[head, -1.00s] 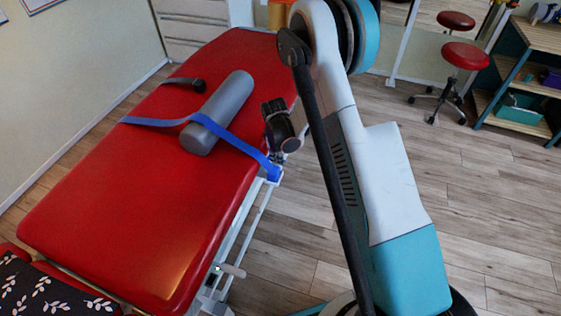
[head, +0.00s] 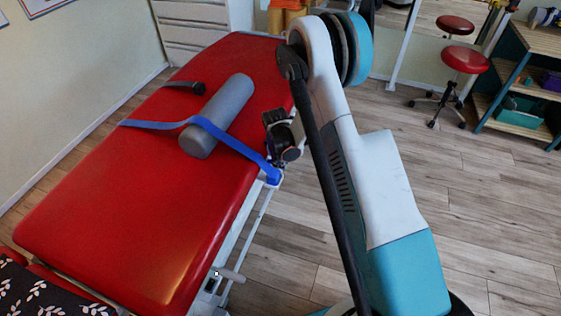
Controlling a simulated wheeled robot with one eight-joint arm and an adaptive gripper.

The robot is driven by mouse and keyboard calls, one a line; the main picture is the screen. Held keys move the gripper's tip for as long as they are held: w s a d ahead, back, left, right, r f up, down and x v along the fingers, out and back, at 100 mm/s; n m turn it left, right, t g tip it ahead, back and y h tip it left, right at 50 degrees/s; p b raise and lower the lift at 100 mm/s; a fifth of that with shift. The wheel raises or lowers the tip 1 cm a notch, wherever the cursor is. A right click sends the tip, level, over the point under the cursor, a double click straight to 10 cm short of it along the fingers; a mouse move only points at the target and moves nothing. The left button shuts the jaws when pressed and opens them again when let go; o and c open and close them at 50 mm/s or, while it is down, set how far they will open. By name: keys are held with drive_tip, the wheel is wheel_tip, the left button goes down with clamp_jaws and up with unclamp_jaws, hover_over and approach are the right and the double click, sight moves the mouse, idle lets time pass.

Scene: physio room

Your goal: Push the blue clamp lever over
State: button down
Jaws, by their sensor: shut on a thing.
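The blue clamp lever (head: 273,175) is at the right edge of the red treatment table (head: 110,225), where the blue strap (head: 240,148) ends. The strap runs from there across a grey roller (head: 222,110) lying on the table. My gripper (head: 278,162) is at this edge, just above and touching the blue part. Its jaws are shut on the blue clamp lever, though the fingertips are small and dark and the grip itself is mostly hidden.
A dark strap end (head: 186,86) lies beyond the roller. A white handle (head: 231,275) sticks out from the table frame at the near right. A red stool (head: 464,60) and a shelf (head: 522,85) stand at the back right. The wooden floor between is clear.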

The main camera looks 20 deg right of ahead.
drive_tip(key=shift+w, duration=0.1)
drive_tip(key=shift+w+d+n+y, duration=0.25)
drive_tip(key=shift+w+n, duration=0.5)
drive_tip(key=shift+n, duration=0.7)
drive_tip(key=shift+w+d+n+y, duration=0.25)
drive_tip(key=shift+w+n, duration=0.45)
drive_tip(key=shift+n, duration=0.7)
drive_tip(key=shift+w+d+n+y, duration=0.25)
drive_tip(key=shift+w+n, duration=0.5)
drive_tip(key=shift+n, duration=0.7)
drive_tip(key=c, duration=1.6)
unclamp_jaws()
drive_tip(key=shift+o, duration=0.2)
